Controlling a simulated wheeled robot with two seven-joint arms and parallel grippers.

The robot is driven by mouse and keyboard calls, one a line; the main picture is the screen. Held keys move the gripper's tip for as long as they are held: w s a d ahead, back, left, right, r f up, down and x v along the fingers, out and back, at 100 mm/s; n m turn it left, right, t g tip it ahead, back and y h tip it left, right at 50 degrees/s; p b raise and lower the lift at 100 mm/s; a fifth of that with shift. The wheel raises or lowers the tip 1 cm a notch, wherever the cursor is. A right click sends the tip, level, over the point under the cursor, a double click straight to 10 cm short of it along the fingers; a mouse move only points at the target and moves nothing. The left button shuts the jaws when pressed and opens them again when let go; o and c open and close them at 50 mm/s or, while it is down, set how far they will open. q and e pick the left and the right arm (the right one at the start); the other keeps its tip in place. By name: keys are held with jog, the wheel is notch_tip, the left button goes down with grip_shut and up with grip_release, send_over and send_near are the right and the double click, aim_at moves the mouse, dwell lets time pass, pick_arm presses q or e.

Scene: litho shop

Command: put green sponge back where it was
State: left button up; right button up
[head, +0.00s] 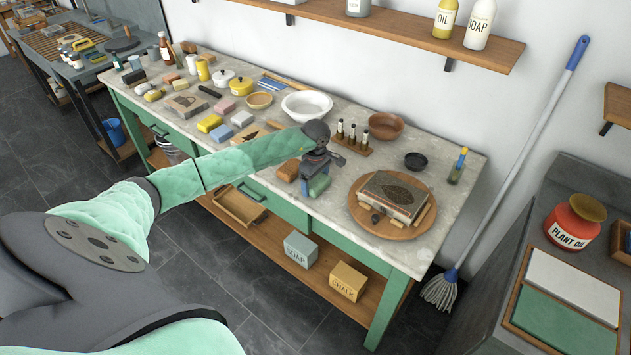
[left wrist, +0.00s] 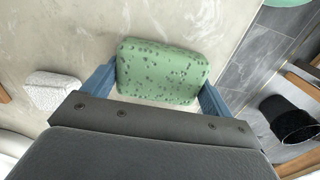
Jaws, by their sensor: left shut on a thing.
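The green sponge (left wrist: 162,72) is a rounded block with dark pores, held between the two blue fingers of my left gripper (left wrist: 158,95) in the left wrist view. In the head view the sponge (head: 319,186) shows under the left gripper (head: 314,182), at the front edge of the stone-topped workbench (head: 335,218). The gripper is shut on it. I cannot tell whether the sponge touches the benchtop. My right gripper is not in view.
A brown block (head: 288,171) lies just left of the gripper. A round wooden board (head: 362,217) with a stone slab is to the right. Bottles in a rack (head: 352,143) and a white bowl (head: 306,105) stand behind. Several sponges and blocks crowd the bench's left.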

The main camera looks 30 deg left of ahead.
pick_arm(q)
jog(key=o, duration=0.8)
